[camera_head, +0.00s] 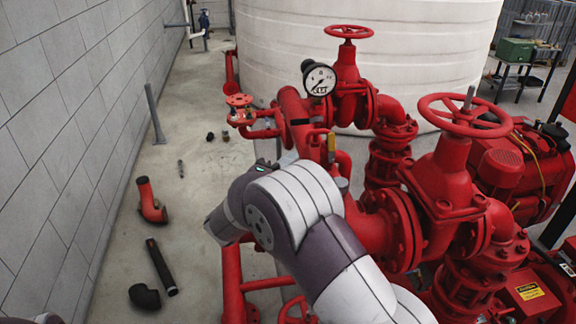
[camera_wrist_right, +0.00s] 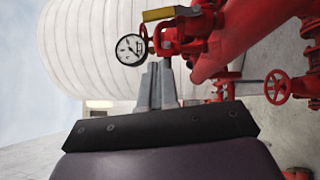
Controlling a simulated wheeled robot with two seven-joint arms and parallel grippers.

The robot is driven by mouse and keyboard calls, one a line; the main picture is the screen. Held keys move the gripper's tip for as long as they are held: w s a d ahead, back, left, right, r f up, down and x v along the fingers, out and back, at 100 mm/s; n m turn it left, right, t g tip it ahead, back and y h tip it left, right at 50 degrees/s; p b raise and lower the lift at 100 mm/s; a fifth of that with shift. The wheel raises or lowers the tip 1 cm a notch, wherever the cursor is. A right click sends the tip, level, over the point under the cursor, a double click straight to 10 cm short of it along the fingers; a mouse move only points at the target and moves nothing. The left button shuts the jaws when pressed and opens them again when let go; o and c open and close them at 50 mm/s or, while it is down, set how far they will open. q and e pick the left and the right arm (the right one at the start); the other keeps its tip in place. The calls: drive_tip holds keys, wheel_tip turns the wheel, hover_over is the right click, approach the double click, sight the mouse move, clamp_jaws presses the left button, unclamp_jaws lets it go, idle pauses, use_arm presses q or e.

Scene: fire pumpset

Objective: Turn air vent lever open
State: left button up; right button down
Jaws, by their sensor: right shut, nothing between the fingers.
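The air vent lever (camera_head: 331,146) is a short yellow handle on the red pipework, standing roughly upright in the head view, left of the big valve. In the right wrist view the yellow lever (camera_wrist_right: 166,13) lies across the top, above a red valve body. My right gripper (camera_wrist_right: 160,64) is shut and empty. Its grey fingertips point toward the valve, below the lever in that picture; I cannot tell whether they touch anything. In the head view my right arm largely hides this gripper. My left gripper is not in view.
A pressure gauge (camera_head: 319,79) sits above the pipe, close to the lever. Red handwheels (camera_head: 465,115) and thick pipes crowd the right side. A white tank (camera_head: 280,50) stands behind. Loose pipe pieces (camera_head: 151,203) lie on the floor at left, near the block wall.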

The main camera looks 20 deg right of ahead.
sight(329, 142)
drive_tip(key=shift+m+g+y, duration=0.4)
drive_tip(key=shift+m, duration=0.1)
drive_tip(key=d+p, duration=0.2)
drive_tip(key=d, duration=0.1)
drive_tip(key=w+d+r+p, duration=0.1)
drive_tip(key=d+p, duration=0.1)
drive_tip(key=d, duration=0.1)
drive_tip(key=d+r+p, duration=0.1)
drive_tip(key=d+p, duration=0.1)
drive_tip(key=d, duration=0.1)
drive_tip(key=shift+w+d, duration=0.15)
drive_tip(key=shift+d, duration=0.15)
drive_tip(key=shift+f+p, duration=0.15)
drive_tip(key=shift+p, duration=0.2)
drive_tip(key=shift+f, duration=0.15)
